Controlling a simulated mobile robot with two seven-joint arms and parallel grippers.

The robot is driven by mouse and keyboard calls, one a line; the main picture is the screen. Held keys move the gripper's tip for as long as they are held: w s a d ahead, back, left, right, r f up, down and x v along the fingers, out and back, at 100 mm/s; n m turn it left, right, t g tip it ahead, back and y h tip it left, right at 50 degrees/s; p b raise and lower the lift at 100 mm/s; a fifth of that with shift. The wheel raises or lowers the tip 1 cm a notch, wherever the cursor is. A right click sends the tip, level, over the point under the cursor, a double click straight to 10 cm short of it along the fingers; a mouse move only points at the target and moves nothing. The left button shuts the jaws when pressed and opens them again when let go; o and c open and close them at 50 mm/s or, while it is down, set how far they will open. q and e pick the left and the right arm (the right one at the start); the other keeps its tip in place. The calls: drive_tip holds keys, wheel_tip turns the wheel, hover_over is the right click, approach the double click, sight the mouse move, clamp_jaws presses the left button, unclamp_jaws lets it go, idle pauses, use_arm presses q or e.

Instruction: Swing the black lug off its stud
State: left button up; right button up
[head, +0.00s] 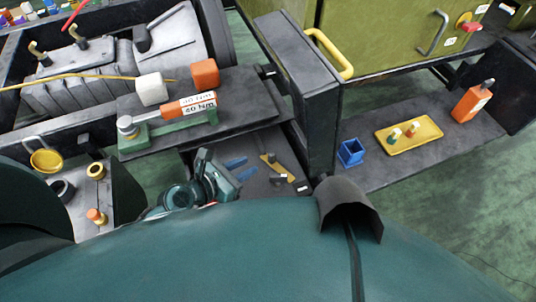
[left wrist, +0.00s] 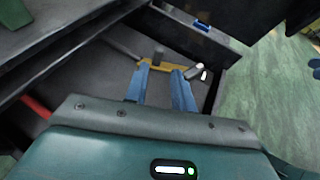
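A yellow bar (head: 281,170) lies in a dark recessed tray (head: 258,187). A dark upright post (head: 271,158), perhaps the stud, stands at its far end; the post (left wrist: 158,55) also shows in the left wrist view. A small black piece with a pale end (head: 280,181), perhaps the black lug, is by the bar's near end. In the left wrist view a black piece (left wrist: 193,72) lies at the bar's right end. I cannot tell how it joins the stud. My right gripper is not in view.
A dark upright post-like cabinet (head: 318,125) stands right of the tray. An orange-handled tool (head: 190,105) sits on the bench behind my gripper.

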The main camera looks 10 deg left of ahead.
sight(270, 155)
use_arm(q)
drive_tip(key=b+x, duration=0.1)
drive_tip(key=x, duration=0.8)
drive_tip(key=shift+w+d, duration=0.1)
drive_tip(key=shift+w, duration=0.05)
drive_tip(key=shift+c, duration=0.4)
clamp_jaws()
